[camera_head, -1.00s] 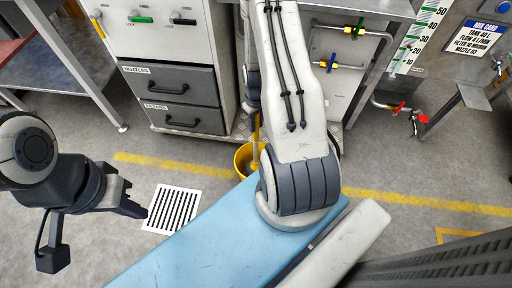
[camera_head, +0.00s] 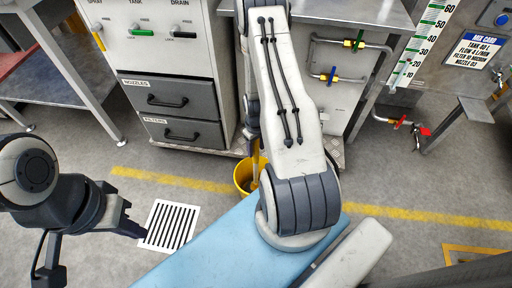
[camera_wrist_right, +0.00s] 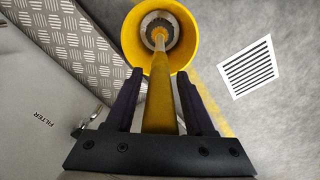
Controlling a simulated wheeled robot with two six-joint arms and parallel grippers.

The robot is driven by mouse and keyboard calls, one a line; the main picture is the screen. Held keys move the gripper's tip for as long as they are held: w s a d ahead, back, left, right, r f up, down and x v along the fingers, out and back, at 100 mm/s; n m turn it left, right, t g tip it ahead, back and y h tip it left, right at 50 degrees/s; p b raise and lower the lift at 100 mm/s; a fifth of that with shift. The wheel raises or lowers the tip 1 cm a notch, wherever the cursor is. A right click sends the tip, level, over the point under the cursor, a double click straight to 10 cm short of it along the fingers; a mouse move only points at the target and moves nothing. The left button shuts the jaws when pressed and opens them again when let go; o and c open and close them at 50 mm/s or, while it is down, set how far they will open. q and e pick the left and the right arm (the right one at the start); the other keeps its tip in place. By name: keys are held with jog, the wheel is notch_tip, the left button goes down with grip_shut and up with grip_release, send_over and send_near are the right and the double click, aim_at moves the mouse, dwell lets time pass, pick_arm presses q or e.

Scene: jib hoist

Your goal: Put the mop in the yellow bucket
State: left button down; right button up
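The yellow bucket (camera_head: 240,176) stands on the floor near the cabinet, partly hidden by my right arm. The right wrist view looks down into the bucket (camera_wrist_right: 129,40). The mop's yellow handle (camera_wrist_right: 160,100) runs from my right gripper (camera_wrist_right: 159,77) down to the bucket. A grey round mop head (camera_wrist_right: 150,22) shows within the bucket rim. Both fingers flank the handle, with narrow gaps visible beside it; contact is unclear. In the head view my right gripper is hidden behind its arm. My left gripper (camera_head: 92,250) is at the lower left, empty and away from the bucket; its finger gap is unclear.
A cabinet with drawers (camera_head: 181,107) stands behind the bucket on a checker-plate base (camera_wrist_right: 75,35). A floor grate (camera_head: 170,226) lies left of the bucket. Pipes with valves (camera_head: 350,44) are at the back right. Open floor lies on the left.

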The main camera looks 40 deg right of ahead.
jog(key=shift+r, duration=0.1)
notch_tip(320, 180, up, 11)
jog(key=p, duration=0.4)
jog(key=shift+r, duration=0.6)
jog(key=shift+w+a+r, duration=0.1)
jog(key=shift+a, duration=0.05)
jog(key=s+a+r+n, duration=0.1)
jog(key=a+r+n, duration=0.1)
jog(key=a+r, duration=0.75)
jog(key=a+r+n, duration=0.2)
jog(key=a+r, duration=0.4)
jog(key=a, duration=0.6)
jog(key=s+a+r+n, duration=0.1)
jog(key=s+a+r, duration=0.3)
jog(key=s, duration=0.3)
jog(key=s+a+r+n+y, duration=0.1)
jog(key=s+a+r, duration=0.3)
jog(key=s, duration=0.4)
jog(key=shift+s+a+r+n, duration=0.25)
jog(key=shift+a+n, duration=0.3)
jog(key=shift+n, duration=0.15)
